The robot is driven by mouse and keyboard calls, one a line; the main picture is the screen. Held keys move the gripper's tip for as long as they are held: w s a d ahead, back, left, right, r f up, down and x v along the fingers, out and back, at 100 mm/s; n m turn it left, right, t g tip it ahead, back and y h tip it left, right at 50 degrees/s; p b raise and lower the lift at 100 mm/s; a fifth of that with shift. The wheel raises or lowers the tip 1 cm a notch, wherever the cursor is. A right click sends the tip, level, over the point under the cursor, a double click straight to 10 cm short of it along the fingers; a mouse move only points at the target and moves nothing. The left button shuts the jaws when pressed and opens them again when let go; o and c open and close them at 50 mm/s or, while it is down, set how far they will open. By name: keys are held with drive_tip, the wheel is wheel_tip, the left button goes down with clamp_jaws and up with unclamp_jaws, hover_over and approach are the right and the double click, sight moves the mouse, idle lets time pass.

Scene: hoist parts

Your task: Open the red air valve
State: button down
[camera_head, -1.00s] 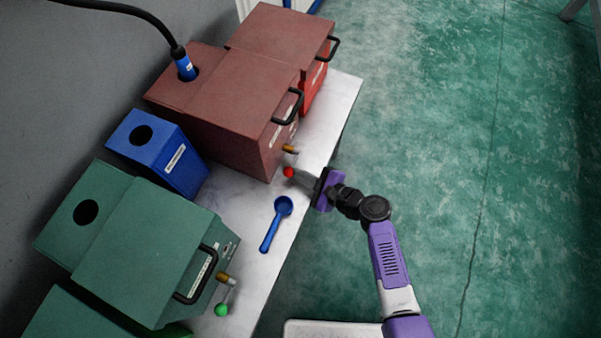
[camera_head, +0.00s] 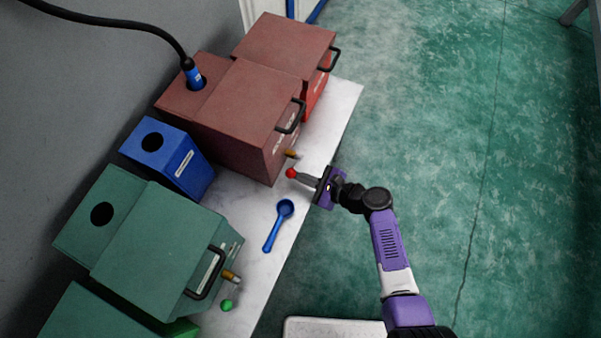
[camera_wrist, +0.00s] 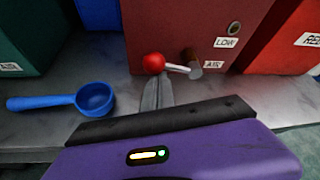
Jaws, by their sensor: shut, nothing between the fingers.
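The red air valve is a red ball knob (camera_head: 291,173) on a metal lever with a brass stem (camera_head: 292,154), low on the front of the dark red box (camera_head: 240,110). In the wrist view the red knob (camera_wrist: 154,63) sits at the left end of the lever, which runs sideways to the stem (camera_wrist: 190,62), beside an "AIR" label (camera_wrist: 213,64). My gripper (camera_head: 297,176) is shut and empty. Its fingertips (camera_wrist: 157,80) are right at the knob, just below it in the wrist view. I cannot tell whether they touch it.
A blue scoop (camera_head: 278,224) lies on the pale bench (camera_head: 245,190) left of my gripper. A green box (camera_head: 160,250) has its own green knob (camera_head: 226,305). A blue box (camera_head: 170,160) stands behind. A black hose (camera_head: 150,20) enters the red box.

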sight(294, 169)
drive_tip(key=shift+w+r+m+g+p, duration=0.2)
drive_tip(key=shift+r+m+g+p, duration=0.65)
drive_tip(key=shift+r+p, duration=0.2)
drive_tip(key=shift+w+d+r+m+g+y+p, duration=0.15)
drive_tip(key=shift+r+m+g+y, duration=0.2)
drive_tip(key=shift+m, duration=0.3)
drive_tip(key=shift+w+r+m+g+y+p, duration=0.15)
drive_tip(key=shift+r+m+g+y, duration=0.1)
drive_tip(key=shift+m+g, duration=0.25)
drive_tip(key=shift+w+d+r+m+g+y+b, duration=0.15)
drive_tip(key=shift+w+r+m+g+y+b, duration=0.2)
drive_tip(key=shift+m+g+b, duration=0.45)
drive_tip(key=shift+w+d+r+m+g+y+b, duration=0.2)
drive_tip(key=shift+w+r+m+g+y+b, duration=0.3)
drive_tip(key=shift+m+b, duration=0.4)
drive_tip(key=shift+w+d+r+m+g+y+b, duration=0.15)
drive_tip(key=shift+w+d+r+m+g+b, duration=0.1)
drive_tip(key=shift+w+m+b, duration=0.5)
drive_tip(key=shift+s+b, duration=0.1)
drive_tip(key=shift+b, duration=0.2)
drive_tip(key=shift+r, duration=0.1)
